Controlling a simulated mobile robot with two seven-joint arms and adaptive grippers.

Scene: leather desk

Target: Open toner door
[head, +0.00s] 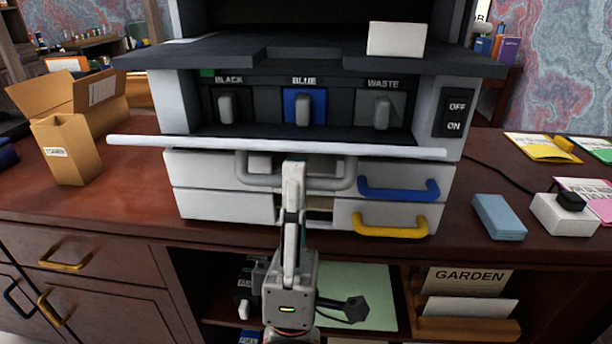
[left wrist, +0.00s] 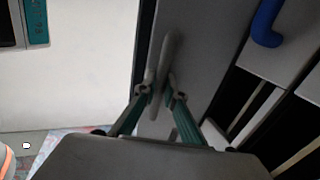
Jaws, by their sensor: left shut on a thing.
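The toner door (head: 400,152) of the printer is folded down and shows nearly edge-on as a long white strip. Behind it the compartment is exposed, with slots labelled BLACK (head: 228,107), BLUE (head: 304,107) and WASTE (head: 381,110). A grey bar handle (head: 345,178) hangs under the door. My left gripper (head: 294,168) is shut on this handle near its middle, reaching up from below. In the left wrist view the fingers (left wrist: 158,90) close around the grey handle (left wrist: 164,55). My right gripper is in neither view.
Below the door are drawers with a blue handle (head: 398,192) and a yellow handle (head: 390,226). An OFF/ON switch (head: 456,113) is on the printer's right. A blue block (head: 499,217) and a white box (head: 563,215) stand at right, cardboard boxes (head: 70,140) at left.

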